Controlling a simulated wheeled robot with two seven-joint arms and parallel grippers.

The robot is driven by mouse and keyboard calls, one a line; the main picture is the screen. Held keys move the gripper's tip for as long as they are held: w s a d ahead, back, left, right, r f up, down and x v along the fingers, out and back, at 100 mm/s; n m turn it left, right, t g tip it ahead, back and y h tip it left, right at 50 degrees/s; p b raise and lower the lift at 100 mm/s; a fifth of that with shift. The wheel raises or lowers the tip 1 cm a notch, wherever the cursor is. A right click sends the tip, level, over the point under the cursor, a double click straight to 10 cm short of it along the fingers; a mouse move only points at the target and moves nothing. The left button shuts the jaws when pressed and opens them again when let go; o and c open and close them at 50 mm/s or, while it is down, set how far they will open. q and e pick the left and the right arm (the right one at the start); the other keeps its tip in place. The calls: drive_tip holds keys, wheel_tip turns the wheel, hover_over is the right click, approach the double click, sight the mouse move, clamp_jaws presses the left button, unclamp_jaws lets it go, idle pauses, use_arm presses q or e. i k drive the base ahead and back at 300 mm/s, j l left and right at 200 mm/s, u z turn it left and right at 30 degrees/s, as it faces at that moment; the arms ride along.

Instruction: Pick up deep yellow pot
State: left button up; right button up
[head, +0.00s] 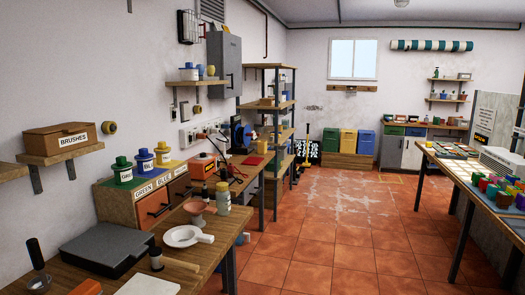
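A yellow pot (162,153) with a pale label stands upright at the right end of a row of three on top of a wooden drawer unit (148,181) at the left wall. A blue pot (145,160) and a green pot (123,171) stand to its left. Several small coloured pots (492,186), some of them yellowish, stand close together on the right table; they are too small to tell their exact shades. Neither of my grippers is in view.
A left workbench (200,262) holds a dark grey case (107,249), a white dish (187,236) and a clear bottle with a yellow cap (223,197). A right table (482,206) holds more goods. The tiled floor (335,235) between them is clear. Green, yellow and blue bins (347,142) stand at the back.

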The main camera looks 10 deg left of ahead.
sight(261, 145)
drive_tip(key=i+l, duration=0.2)
drive_tip(key=i, duration=2.2)
drive_tip(key=i+l, duration=0.15)
drive_tip(key=i, duration=2.3)
drive_tip(key=i+l+u, duration=0.2)
drive_tip(key=i, duration=0.25)
drive_tip(key=i+l+u, duration=0.25)
drive_tip(key=i, duration=0.2)
drive_tip(key=i+l+u, duration=0.2)
drive_tip(key=i, duration=0.25)
